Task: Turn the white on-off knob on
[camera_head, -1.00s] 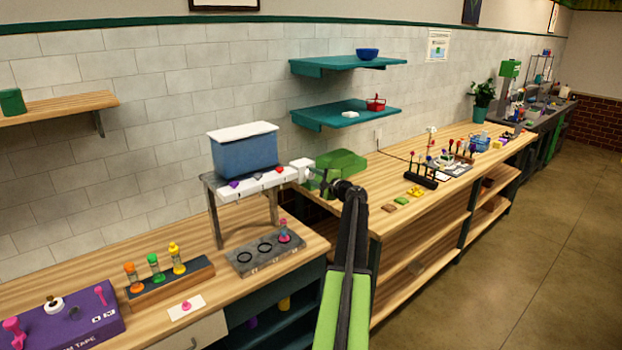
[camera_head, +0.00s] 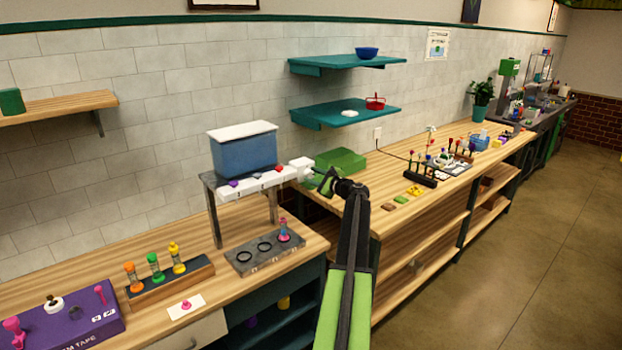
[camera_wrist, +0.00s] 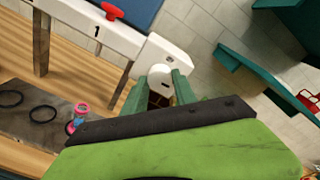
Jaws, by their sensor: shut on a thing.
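The white on-off knob (camera_wrist: 159,82) sits on a white block at the right end of a white dispenser bar. In the wrist view the two green fingers of my gripper (camera_wrist: 160,90) lie on either side of the knob, shut on it. The fingers cover part of its sides. In the head view my gripper (camera_head: 314,175) reaches the white end block (camera_head: 302,166), and the knob itself is hard to make out there. The bar (camera_head: 250,185) carries a purple and a red knob (camera_head: 278,169).
A blue tank (camera_head: 243,153) with a white lid stands above the bar on a grey stand. A grey tray (camera_head: 262,258) with black rings and a pink vial stands below. A green box (camera_head: 340,160) is behind my gripper. Teal shelves (camera_head: 345,115) hang on the wall.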

